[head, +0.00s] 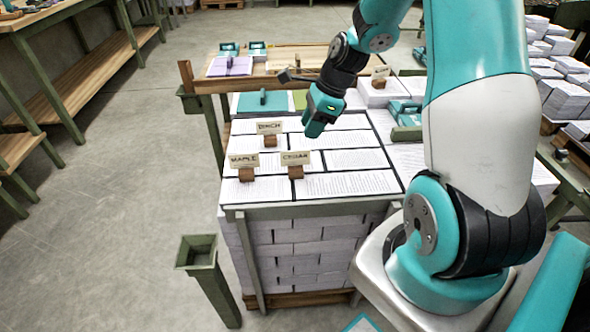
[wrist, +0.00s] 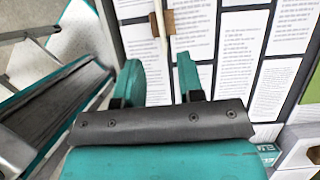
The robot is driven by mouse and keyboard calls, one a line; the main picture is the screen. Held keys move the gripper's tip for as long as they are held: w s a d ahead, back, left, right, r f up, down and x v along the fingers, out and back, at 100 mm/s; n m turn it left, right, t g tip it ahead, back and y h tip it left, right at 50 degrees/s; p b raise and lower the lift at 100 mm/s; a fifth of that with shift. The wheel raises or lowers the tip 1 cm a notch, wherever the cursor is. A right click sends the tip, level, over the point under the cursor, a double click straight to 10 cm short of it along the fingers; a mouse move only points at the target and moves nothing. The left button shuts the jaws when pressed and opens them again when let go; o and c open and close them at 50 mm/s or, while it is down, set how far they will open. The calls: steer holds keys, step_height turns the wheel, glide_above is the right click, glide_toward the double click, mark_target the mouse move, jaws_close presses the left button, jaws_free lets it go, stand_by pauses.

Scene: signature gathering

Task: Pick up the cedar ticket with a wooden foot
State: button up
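The cedar ticket (head: 295,158) is a cream card marked CEDAR, upright in a small brown wooden foot (head: 296,173) on the printed sheets. The maple ticket (head: 244,160) stands to its left and the birch ticket (head: 269,128) behind it. My gripper (head: 314,128) hangs above the sheets, behind and right of the cedar ticket, apart from it. In the wrist view my gripper (wrist: 158,65) is open and empty. Beyond its fingers a card is seen nearly edge-on with a brown foot (wrist: 168,22); its label is hidden, so I cannot tell which ticket it is.
The sheets lie on a tall paper stack (head: 290,245) with a green frame. A green post (head: 210,285) stands at front left. A teal board (head: 262,102) and a further ticket (head: 380,72) are farther back. The floor at left is clear up to a bench.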

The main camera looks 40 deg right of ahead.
mark_target(295, 165)
steer(key=x, duration=0.9)
steer(key=shift+w+a+f+b, duration=0.15)
steer(key=shift+w+f+b, duration=0.1)
steer(key=shift+b, duration=0.15)
steer(key=shift+c, duration=0.4)
jaws_close()
